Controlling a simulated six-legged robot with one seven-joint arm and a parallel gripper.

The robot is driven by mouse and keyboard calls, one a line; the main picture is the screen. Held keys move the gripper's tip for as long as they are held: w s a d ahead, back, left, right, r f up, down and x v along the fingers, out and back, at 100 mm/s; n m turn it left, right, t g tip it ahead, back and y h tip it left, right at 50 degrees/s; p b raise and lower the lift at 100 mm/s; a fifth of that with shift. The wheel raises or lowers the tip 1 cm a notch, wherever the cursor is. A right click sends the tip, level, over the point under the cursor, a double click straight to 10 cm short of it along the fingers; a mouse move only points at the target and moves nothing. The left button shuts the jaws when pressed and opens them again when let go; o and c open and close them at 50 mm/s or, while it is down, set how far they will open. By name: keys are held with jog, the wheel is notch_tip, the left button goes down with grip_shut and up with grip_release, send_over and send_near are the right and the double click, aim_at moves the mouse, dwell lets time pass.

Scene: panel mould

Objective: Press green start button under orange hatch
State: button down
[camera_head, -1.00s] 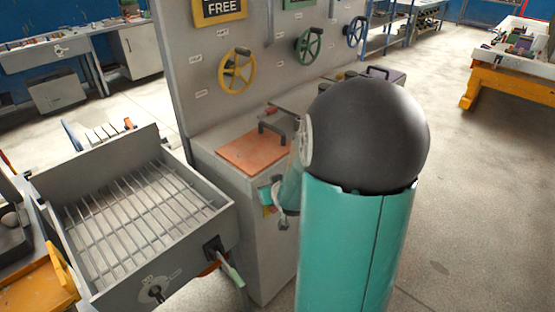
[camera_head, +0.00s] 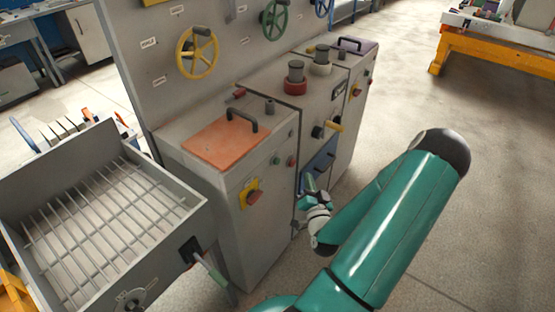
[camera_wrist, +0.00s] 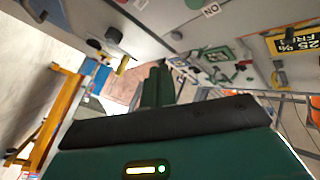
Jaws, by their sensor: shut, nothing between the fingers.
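The orange hatch (camera_head: 222,145) lies flat and closed on top of the grey cabinet, with a dark handle (camera_head: 241,119) at its back right. Whatever lies beneath it is hidden. A small green button (camera_head: 276,160) shows on the cabinet's front, below and right of the hatch, beside a small red one (camera_head: 291,161); I cannot tell whether it is the start button. My gripper (camera_head: 307,181) is in front of the cabinet, lower and right of the hatch, apart from it. In the wrist view its dark green fingers (camera_wrist: 157,86) are together and empty.
A red knob on a yellow plate (camera_head: 252,195) sits on the cabinet front. A wire-rack tray (camera_head: 100,215) stands at left, with a handle (camera_head: 208,268) jutting out. A panel with handwheels (camera_head: 197,52) rises behind. The floor at right is open.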

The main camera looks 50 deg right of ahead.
aim_at(277, 161)
jog(key=w+a, duration=0.1)
jog(key=w, duration=0.7)
jog(key=shift+w, duration=0.3)
dwell(2.1)
jog(key=shift+w, duration=0.4)
jog(key=shift+w+a, duration=0.1)
jog(key=shift+w, duration=0.4)
dwell(0.7)
jog(key=shift+s, duration=0.9)
jog(key=shift+s, duration=0.1)
